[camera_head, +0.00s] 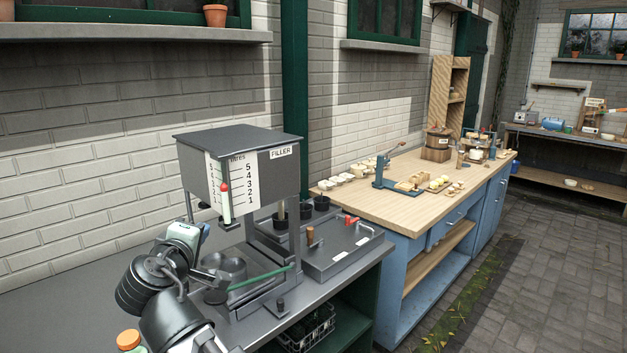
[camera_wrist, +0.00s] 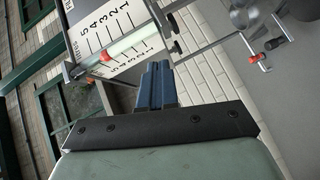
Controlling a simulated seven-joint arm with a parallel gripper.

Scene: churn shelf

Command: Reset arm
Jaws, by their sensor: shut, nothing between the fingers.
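My gripper (camera_wrist: 158,85) shows in the wrist view with its two blue fingers together and nothing between them. In the head view its pale green hand (camera_head: 184,233) is at the lower left, raised in front of the grey filler machine (camera_head: 213,178). The fingers are too small there to make out clearly. The filler's white scale (camera_wrist: 112,42) with numbers and a red marker lies beyond the fingertips in the wrist view. I cannot tell the exact gap between the fingers and the machine.
A grey bench (camera_head: 75,262) carries the filler, a metal tray box (camera_head: 335,255) and dark cups (camera_head: 280,221). A blue cabinet with a wooden top (camera_head: 400,215) holds small pieces and a blue press (camera_head: 383,172). A brick wall (camera_head: 90,190) stands behind. Paved floor is open at right.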

